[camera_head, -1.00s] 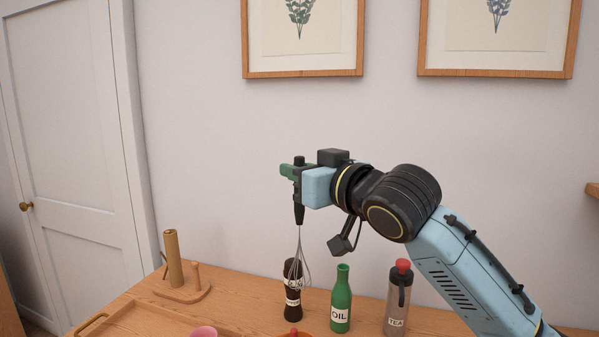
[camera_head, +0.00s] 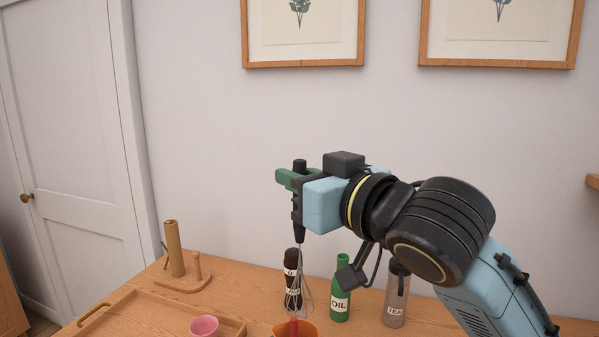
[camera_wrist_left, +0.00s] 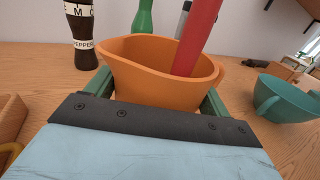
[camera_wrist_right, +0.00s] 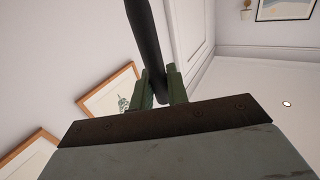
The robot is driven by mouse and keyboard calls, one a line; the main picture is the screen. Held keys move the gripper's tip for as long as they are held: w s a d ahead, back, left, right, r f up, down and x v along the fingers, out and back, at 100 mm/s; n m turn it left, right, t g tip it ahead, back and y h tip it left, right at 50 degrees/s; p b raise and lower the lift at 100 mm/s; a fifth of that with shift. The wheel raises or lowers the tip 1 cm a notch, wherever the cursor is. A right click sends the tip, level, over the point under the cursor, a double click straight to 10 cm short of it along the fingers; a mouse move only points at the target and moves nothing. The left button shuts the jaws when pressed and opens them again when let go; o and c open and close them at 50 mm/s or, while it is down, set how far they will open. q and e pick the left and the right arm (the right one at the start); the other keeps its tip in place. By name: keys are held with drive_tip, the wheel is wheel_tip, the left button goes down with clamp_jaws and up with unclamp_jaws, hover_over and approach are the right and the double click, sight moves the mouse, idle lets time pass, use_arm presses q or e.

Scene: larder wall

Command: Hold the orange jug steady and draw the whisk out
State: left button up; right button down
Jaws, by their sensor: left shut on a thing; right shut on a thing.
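The orange jug (camera_head: 308,331) shows at the bottom edge of the head view, partly cut off. My left gripper (camera_wrist_left: 155,92) is shut on the jug, its green fingers at either side of the body; a red upright object (camera_wrist_left: 198,38) stands in the jug. My right gripper (camera_head: 297,181) is shut on the dark handle of the whisk (camera_head: 299,228), which hangs nearly upright with its wire loops down. In the head view the loops end just above the jug's rim. The left wrist view shows no whisk in the jug. The handle also shows in the right wrist view (camera_wrist_right: 143,32).
A dark pepper mill (camera_head: 291,266), a green oil bottle (camera_head: 340,285) and a grey tea flask (camera_head: 395,305) stand behind the jug. A wooden tray (camera_head: 150,313) with a pink cup (camera_head: 204,327) lies left.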

use_arm(q)
drive_tip(key=o, duration=1.1)
